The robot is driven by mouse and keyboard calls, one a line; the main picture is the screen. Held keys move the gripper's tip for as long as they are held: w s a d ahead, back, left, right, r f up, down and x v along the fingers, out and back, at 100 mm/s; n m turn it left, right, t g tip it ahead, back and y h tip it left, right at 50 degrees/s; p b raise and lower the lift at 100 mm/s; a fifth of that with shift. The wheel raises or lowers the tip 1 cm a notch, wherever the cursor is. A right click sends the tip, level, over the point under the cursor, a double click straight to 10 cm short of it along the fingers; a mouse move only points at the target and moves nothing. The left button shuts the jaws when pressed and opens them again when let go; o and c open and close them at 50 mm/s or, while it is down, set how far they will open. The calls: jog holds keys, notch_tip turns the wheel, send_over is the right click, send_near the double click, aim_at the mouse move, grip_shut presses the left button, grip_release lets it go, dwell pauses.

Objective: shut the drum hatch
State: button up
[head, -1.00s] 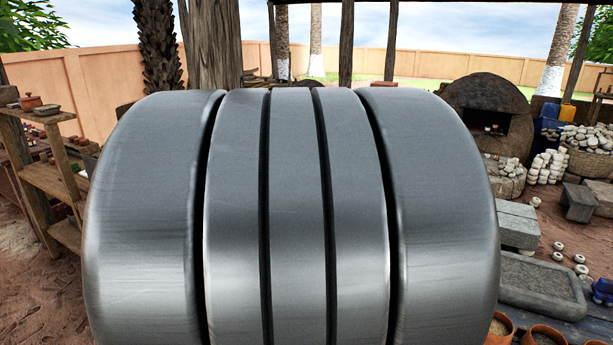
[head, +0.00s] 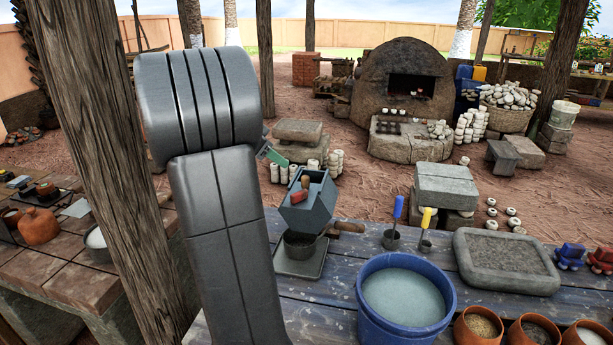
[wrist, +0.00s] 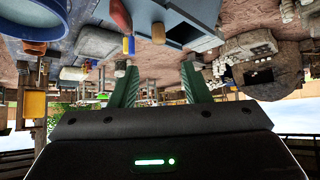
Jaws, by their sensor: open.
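A blue-grey box-like body (head: 308,207), apparently the drum, sits tilted above a dark round pan (head: 300,243) on the blue table. A red-brown grip (head: 301,188) shows at its upper face, and a wooden handle (head: 345,227) sticks out to its right. I cannot tell how far its hatch stands open. My gripper (wrist: 158,72) shows in the wrist view with its green fingers apart and nothing between them. In the head view, one green finger shows just behind the drum's upper left, partly hidden by my grey arm. I cannot tell whether it touches the drum.
A blue bucket of pale liquid (head: 404,296) stands at the table's front. Blue-handled (head: 397,212) and yellow-handled (head: 426,222) tools stand right of the drum. A stone trough (head: 505,262) lies farther right. A wooden post (head: 110,150) stands at left.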

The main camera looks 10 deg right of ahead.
aim_at(304, 176)
jog(key=p+x, duration=0.2)
jog(key=x, duration=1)
jog(key=shift+d+f, duration=0.3)
jog(key=shift+f, duration=0.05)
jog(key=shift+c, duration=0.4)
grip_shut()
jog(key=shift+w, duration=0.1)
